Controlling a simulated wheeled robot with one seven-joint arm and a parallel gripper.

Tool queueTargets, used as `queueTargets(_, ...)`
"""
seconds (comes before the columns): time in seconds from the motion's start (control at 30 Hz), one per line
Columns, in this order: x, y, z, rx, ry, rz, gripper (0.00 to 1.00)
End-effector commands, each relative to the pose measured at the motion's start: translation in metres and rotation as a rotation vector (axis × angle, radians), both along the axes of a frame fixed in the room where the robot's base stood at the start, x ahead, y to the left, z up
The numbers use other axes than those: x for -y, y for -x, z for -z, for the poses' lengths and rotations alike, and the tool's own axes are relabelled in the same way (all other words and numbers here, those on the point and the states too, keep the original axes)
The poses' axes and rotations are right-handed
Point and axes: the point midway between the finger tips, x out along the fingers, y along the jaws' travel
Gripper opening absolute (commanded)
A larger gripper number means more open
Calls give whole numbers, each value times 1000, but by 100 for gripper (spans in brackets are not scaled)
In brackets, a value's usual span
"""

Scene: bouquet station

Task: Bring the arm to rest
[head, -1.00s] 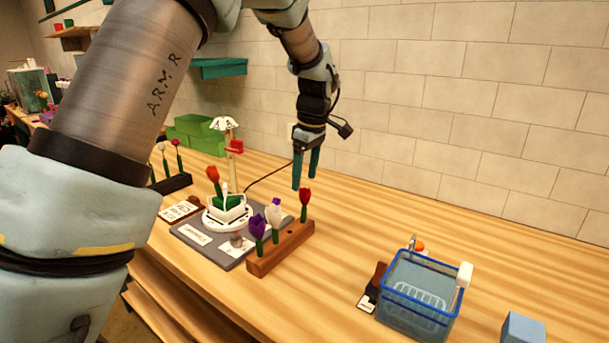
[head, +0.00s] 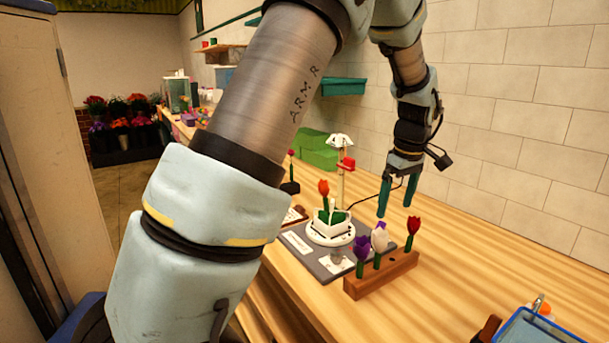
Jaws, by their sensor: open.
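My gripper (head: 397,199) hangs over the wooden bench (head: 455,285) with its two green fingers apart and nothing between them. It points down, behind and above the wooden flower block (head: 383,274). My arm bends above the bench in the upper middle of the view. The fingertips look apart from the flowers, though their exact height is hard to tell.
The block holds purple, white and red tulips (head: 413,231). Left of it, a white round stand (head: 330,234) with a red tulip sits on a grey mat (head: 308,257). A blue basket (head: 530,328) is cut off at bottom right. The bench's right side is mostly clear.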

Motion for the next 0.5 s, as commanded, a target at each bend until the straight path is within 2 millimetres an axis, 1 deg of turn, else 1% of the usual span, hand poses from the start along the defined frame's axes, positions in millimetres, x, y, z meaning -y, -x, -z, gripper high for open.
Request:
queueTargets(0.03,-32,-5,0,-10,4,20,100)
queueTargets(0.07,-51,-6,0,-16,6,45,100)
queueTargets(0.1,-77,-6,2,-22,9,83,100)
queueTargets(0.13,-97,-5,3,-25,12,112,100)
queueTargets(0.17,-117,-2,4,-28,15,144,100)
queueTargets(0.2,-143,2,6,-30,17,186,100)
queueTargets(0.23,-161,7,8,-29,19,217,100)
queueTargets(0.27,-179,13,9,-29,20,249,100)
queueTargets(0.3,-202,22,12,-28,22,291,100)
queueTargets(0.37,-233,37,15,-22,19,352,100)
queueTargets(0.4,-251,48,18,-18,16,392,100)
queueTargets(0.5,-287,75,24,-9,6,475,100)
